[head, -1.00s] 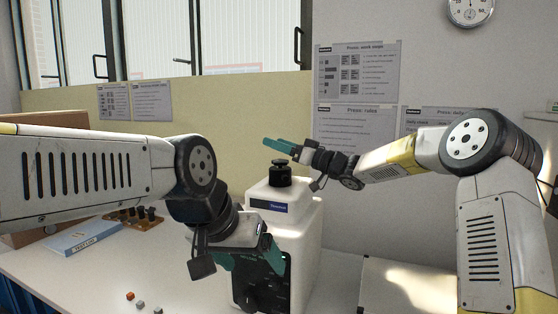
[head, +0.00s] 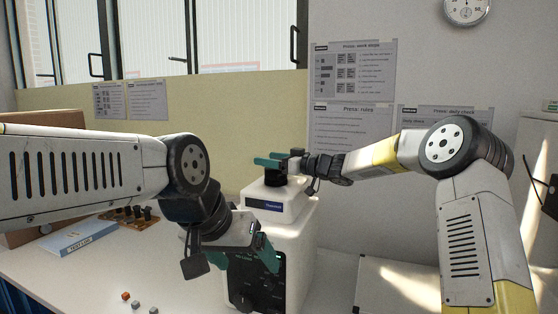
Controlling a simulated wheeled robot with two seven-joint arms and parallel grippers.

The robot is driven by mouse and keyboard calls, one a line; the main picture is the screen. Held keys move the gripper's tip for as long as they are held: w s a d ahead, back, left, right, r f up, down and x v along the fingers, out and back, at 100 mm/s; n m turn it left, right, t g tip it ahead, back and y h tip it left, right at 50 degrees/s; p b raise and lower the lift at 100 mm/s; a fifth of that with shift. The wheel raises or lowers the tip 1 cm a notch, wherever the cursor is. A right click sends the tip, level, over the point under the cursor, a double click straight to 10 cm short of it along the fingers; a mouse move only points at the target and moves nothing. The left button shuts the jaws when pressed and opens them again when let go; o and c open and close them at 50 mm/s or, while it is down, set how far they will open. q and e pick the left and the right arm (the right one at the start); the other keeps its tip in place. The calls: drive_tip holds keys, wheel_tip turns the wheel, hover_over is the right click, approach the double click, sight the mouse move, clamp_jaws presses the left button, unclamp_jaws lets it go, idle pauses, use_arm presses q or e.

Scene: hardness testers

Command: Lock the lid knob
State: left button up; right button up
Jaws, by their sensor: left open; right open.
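The white tester (head: 290,238) stands on the table with a white lid (head: 285,204) on top and a dark front panel. The black lid knob (head: 274,180) sits on the lid, its upper part covered by my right gripper (head: 268,161). The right gripper's teal fingers are open at the knob's top; whether they touch it I cannot tell. My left gripper (head: 262,251) is lower, in front of the tester's front panel, with teal fingers open. What lies between its fingers is hidden.
Several small cubes (head: 136,304) lie on the table at the front. A blue-white booklet (head: 80,237) and a brown rack with black pieces (head: 135,216) lie at left, near a cardboard box (head: 45,122). A pale case (head: 395,284) stands to the right.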

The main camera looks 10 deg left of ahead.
drive_tip(key=shift+a, duration=0.1)
drive_tip(key=c, duration=1.4)
drive_tip(key=shift+w+r+m+t+h, duration=0.15)
drive_tip(key=shift+m+t+h, duration=0.25)
drive_tip(key=shift+m+t, duration=0.3)
drive_tip(key=shift+t, duration=0.4)
drive_tip(key=o, duration=1.4)
